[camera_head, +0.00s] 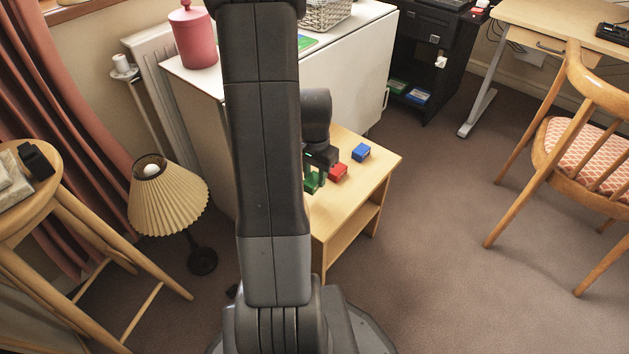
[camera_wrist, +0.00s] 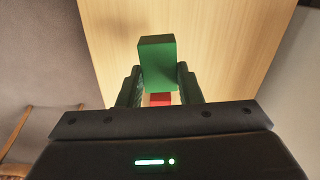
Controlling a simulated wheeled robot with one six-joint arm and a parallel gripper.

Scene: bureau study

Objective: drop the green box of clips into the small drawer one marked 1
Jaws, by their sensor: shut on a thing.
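The green box of clips (camera_wrist: 157,62) is between the two fingers of my gripper (camera_wrist: 158,88) in the wrist view. My gripper is shut on it, over the light wooden top of a low table. In the head view the green box (camera_head: 312,184) shows low at the fingers of my gripper (camera_head: 316,174), partly hidden by my arm. I cannot tell whether the box still touches the table top. I cannot make out a small drawer marked 1 in either view.
A red box (camera_head: 338,171) and a blue box (camera_head: 361,152) stand on the low wooden table (camera_head: 384,163), right of the green one. A white cabinet (camera_head: 352,68) stands behind. A lamp (camera_head: 168,196) and stool are left, a chair (camera_head: 580,137) right. Carpet between is clear.

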